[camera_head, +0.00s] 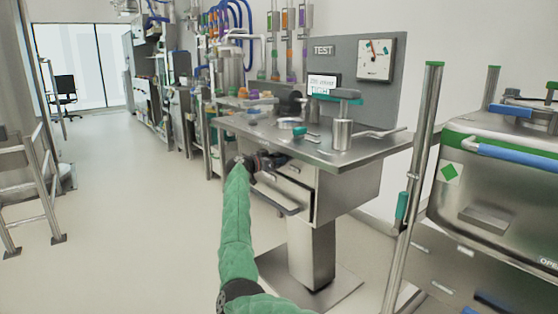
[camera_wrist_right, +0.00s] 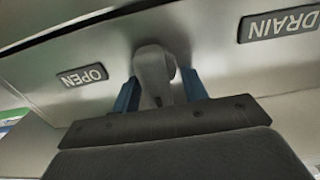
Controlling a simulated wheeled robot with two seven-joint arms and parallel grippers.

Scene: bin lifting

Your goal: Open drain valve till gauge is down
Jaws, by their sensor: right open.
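My right gripper (camera_head: 272,160), at the end of my green-sleeved arm, is at the front edge of the steel test bench (camera_head: 350,160). In the right wrist view the blue fingers of the gripper (camera_wrist_right: 160,92) stand open on both sides of a grey valve handle (camera_wrist_right: 153,65). Whether they touch it I cannot tell. An OPEN label (camera_wrist_right: 82,76) and a DRAIN label (camera_wrist_right: 283,22) are on the metal panel, upside down. The gauge (camera_head: 378,62) is on the grey back panel; its needle points roughly upward, too small to read. The valve is hidden in the head view.
A clamp device (camera_head: 342,115) stands on the bench. A steel bin (camera_head: 500,190) with a blue handle is at the right. Steps (camera_head: 35,190) stand left; the floor between is clear.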

